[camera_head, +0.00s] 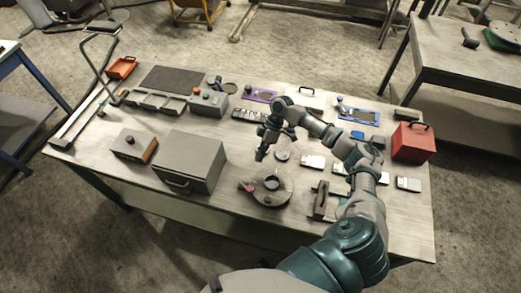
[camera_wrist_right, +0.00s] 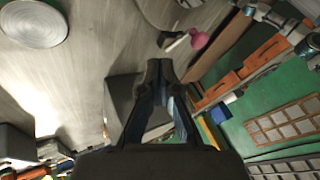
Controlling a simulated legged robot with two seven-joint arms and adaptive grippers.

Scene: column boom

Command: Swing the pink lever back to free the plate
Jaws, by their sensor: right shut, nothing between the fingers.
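The pink lever knob (camera_head: 250,188) is at the left side of a round grey fixture (camera_head: 266,199) near the table's front edge. A dark round part (camera_head: 272,183) sits on top of the fixture. In the right wrist view the pink knob (camera_wrist_right: 199,40) is on a short pale rod, beyond and right of my fingertips. My right gripper (camera_head: 259,157) is shut and empty, above the table behind the fixture, apart from the lever. Its fingers also show in the right wrist view (camera_wrist_right: 160,68). Which part is the plate I cannot tell for sure. My left gripper is not in view.
A grey box with a handle (camera_head: 190,160) stands left of the fixture. A slotted block (camera_head: 321,200) stands to its right. A grey disc (camera_head: 282,155) lies behind it, and a red box (camera_head: 413,142) is at the right end of the table.

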